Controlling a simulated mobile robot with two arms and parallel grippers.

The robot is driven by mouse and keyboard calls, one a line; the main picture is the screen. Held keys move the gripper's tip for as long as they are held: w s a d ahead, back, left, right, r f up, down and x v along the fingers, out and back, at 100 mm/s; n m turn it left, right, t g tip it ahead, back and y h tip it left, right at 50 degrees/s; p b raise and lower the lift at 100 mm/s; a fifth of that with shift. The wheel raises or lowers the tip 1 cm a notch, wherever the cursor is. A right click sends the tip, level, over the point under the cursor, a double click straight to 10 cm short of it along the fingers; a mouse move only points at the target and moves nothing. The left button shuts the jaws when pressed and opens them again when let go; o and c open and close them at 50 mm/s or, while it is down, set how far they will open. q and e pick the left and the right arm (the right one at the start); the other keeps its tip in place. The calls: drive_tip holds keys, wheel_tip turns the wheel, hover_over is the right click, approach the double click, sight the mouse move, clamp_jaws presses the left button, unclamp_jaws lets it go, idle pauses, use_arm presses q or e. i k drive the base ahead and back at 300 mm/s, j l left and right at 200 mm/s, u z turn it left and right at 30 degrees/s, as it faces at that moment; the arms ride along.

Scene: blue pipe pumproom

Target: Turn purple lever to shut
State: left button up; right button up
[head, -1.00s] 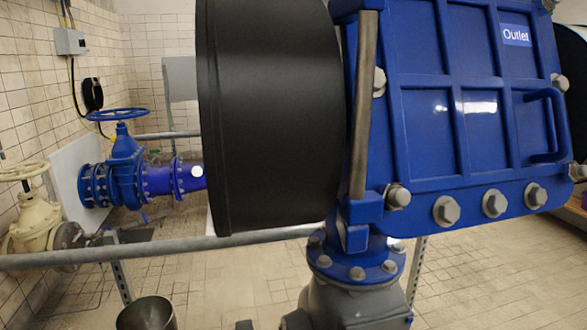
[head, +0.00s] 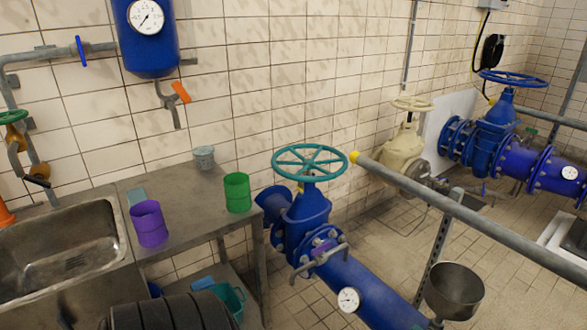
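A small lever with a purple look (head: 322,257) sits on the side of the blue pipe (head: 365,288), below the blue valve with the teal handwheel (head: 310,163). It is small in the head view, and I cannot tell its exact setting. A silver bar runs beside it. An orange lever (head: 181,92) is on the tap under the blue tank (head: 147,45), and a blue lever (head: 81,51) is on the wall pipe at the upper left.
A metal counter (head: 185,205) with a sink (head: 60,255) holds a purple cup (head: 149,224), a green cup (head: 237,192) and a small grey bucket (head: 203,157). A grey rail (head: 470,217) with a yellow end crosses the right side. A metal bowl (head: 454,291) stands low.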

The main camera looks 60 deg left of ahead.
sight(320, 251)
drive_tip(key=u, duration=1.65)
drive_tip(key=i+l+u, duration=0.1)
drive_tip(key=u, duration=0.35)
drive_tip(key=l+u, duration=0.3)
drive_tip(key=u, duration=0.15)
drive_tip(key=l+u, duration=0.3)
drive_tip(key=u, duration=0.15)
drive_tip(key=i, duration=0.05)
